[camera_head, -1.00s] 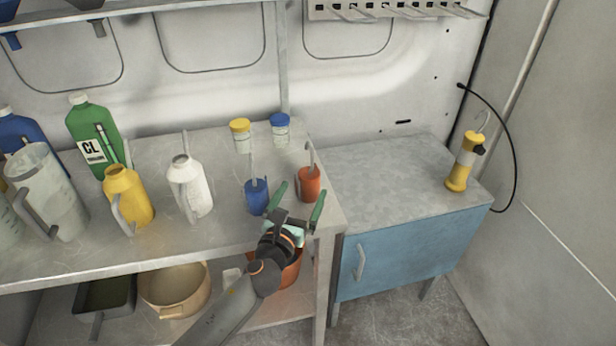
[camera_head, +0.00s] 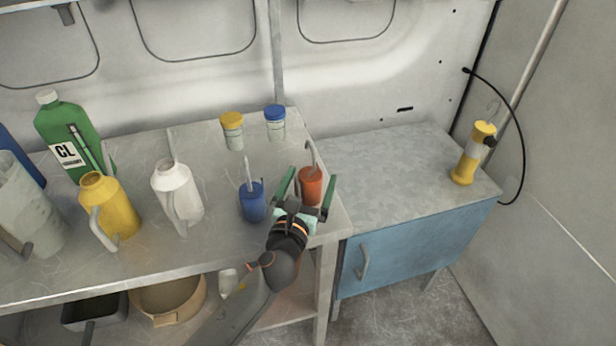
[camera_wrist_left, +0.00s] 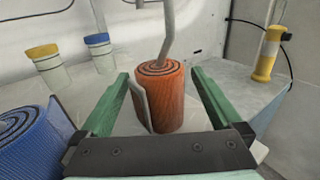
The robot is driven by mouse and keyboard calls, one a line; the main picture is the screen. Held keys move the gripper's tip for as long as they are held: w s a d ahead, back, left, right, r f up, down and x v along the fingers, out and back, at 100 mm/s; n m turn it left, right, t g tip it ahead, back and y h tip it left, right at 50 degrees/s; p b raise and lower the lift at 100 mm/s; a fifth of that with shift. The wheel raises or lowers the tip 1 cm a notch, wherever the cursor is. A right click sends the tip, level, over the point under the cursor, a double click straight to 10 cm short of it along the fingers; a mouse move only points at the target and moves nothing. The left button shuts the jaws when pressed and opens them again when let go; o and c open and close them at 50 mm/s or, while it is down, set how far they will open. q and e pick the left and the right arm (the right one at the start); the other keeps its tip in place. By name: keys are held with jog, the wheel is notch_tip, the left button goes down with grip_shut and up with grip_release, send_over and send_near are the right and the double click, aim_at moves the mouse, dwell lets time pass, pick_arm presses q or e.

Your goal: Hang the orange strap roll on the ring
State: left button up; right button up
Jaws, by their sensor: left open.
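The orange strap roll (camera_head: 311,188) stands upright on the grey table near its right front corner, with a grey metal hook rising from its top. In the left wrist view the orange roll (camera_wrist_left: 158,98) shows its spiral top and sits between the two green fingers. My left gripper (camera_head: 308,186) is open, with one finger on each side of the roll. It does not appear to be squeezing the roll. The ring is not clearly visible in these frames. My right gripper is not in view.
A blue strap roll (camera_head: 253,203) stands close on the left. Yellow-lidded (camera_head: 232,132) and blue-lidded (camera_head: 275,124) jars stand behind. A white jug (camera_head: 178,193) is farther left. A blue cabinet (camera_head: 405,255) with a yellow lamp (camera_head: 473,155) stands on the right, its top mostly clear.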

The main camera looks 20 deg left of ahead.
pick_arm(q)
jog(key=shift+w, duration=0.1)
jog(key=shift+r, duration=0.1)
grip_shut()
dwell(0.8)
